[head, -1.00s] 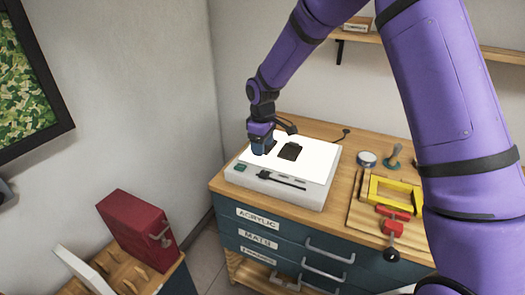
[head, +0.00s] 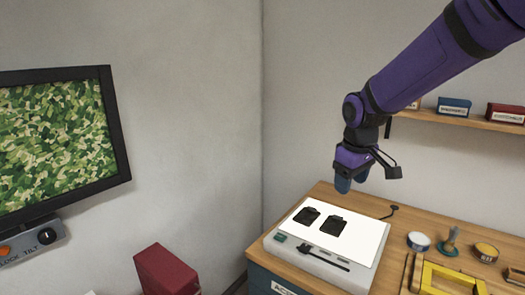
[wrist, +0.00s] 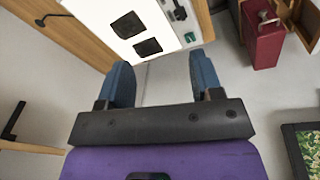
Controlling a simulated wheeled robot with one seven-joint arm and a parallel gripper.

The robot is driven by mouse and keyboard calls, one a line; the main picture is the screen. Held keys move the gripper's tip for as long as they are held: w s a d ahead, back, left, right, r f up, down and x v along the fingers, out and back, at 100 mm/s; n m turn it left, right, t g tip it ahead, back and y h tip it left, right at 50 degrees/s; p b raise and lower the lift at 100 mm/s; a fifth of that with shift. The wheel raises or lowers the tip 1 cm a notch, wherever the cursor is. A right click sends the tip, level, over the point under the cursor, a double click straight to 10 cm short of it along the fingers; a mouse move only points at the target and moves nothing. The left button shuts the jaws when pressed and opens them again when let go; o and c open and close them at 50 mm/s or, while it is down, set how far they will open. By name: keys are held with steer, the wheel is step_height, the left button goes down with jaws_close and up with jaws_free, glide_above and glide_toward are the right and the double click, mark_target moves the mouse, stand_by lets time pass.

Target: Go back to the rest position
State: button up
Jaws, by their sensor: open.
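My gripper (head: 350,183) is raised in the air above the back edge of a white light box (head: 370,243) on the wooden cabinet top. In the wrist view my gripper (wrist: 162,75) shows two blue fingers spread apart with nothing between them. Two small dark square pieces lie apart on the lit panel, a left one (head: 308,215) and a right one (head: 333,225). Both also show in the wrist view, one piece (wrist: 128,25) and the other (wrist: 148,47), clear of the fingers.
A yellow frame (head: 450,280), several small tins and a stamp-like tool (head: 450,242) stand right of the light box. A wall shelf (head: 460,119) with small boxes is behind. A red box (head: 165,270) stands at lower left.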

steer(key=s+d+r+m+t, duration=0.1)
steer(key=s+d+r+m, duration=0.1)
steer(key=s, duration=0.7)
steer(key=s+d+r+m+t, duration=0.1)
steer(key=s+d+r, duration=0.3)
steer(key=s, duration=0.5)
steer(key=s+d+r+m+t, duration=0.1)
steer(key=s+d+r+m, duration=0.2)
steer(key=s, duration=0.6)
steer(key=shift+r+m, duration=0.15)
steer(key=shift+m, duration=0.35)
stand_by(1.9)
